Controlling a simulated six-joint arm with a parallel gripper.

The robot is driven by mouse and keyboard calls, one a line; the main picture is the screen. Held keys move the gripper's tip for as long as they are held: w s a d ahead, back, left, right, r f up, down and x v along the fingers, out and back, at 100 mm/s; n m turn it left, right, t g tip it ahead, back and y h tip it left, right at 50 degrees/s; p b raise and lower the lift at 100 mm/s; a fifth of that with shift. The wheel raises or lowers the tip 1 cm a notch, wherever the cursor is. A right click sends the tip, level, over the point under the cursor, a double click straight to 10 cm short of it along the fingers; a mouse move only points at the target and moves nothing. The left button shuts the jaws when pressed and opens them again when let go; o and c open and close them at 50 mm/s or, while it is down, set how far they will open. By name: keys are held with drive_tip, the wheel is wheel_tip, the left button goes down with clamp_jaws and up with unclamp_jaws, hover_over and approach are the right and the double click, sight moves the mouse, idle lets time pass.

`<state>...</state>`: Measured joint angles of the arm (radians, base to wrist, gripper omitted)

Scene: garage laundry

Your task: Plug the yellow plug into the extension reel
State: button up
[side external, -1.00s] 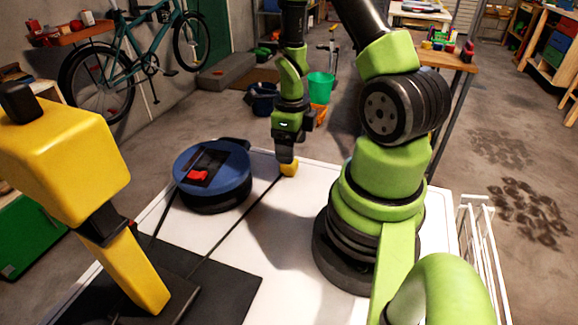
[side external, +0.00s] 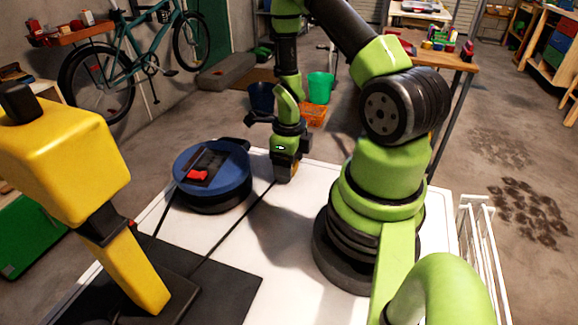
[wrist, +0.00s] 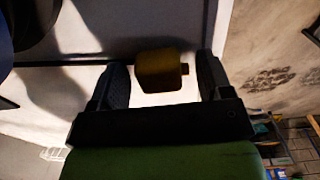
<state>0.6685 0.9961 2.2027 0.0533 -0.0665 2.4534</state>
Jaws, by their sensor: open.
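The yellow plug (wrist: 158,70) lies on the white table top, and in the wrist view it sits between the two open fingers of my gripper (wrist: 163,82). Gaps show between the plug and both fingers. In the side view my gripper (side external: 284,172) points down at the table and hides most of the plug. The black cable (side external: 237,222) runs from the plug toward the lower left. The extension reel (side external: 212,167), a blue and black drum with a dark panel and a red part (side external: 197,175) on top, stands to the left of my gripper.
A yellow and black device (side external: 75,160) stands on a black mat (side external: 230,290) at the front left. A white wire rack (side external: 482,245) is at the table's right edge.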

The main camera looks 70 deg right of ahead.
drive_tip(key=c, duration=1)
drive_tip(key=shift+o, duration=0.2)
drive_tip(key=shift+r, duration=0.15)
wheel_tip(320, 180, up, 10)
drive_tip(key=shift+f, duration=0.1)
drive_tip(key=w+a+r+n, duration=0.1)
drive_tip(key=w+a+n, duration=0.2)
drive_tip(key=n, duration=0.3)
drive_tip(key=w+a+r+n, duration=0.2)
drive_tip(key=w+a+n, duration=0.2)
drive_tip(key=w+n, duration=0.1)
drive_tip(key=w+a+r+n, duration=0.1)
drive_tip(key=w+a+n, duration=0.2)
drive_tip(key=w+n, duration=0.2)
drive_tip(key=shift+a+r+n, duration=0.1)
drive_tip(key=shift+n, duration=0.7)
drive_tip(key=shift+a+r+n, duration=0.1)
drive_tip(key=shift+n, duration=0.7)
drive_tip(key=shift+s, duration=0.1)
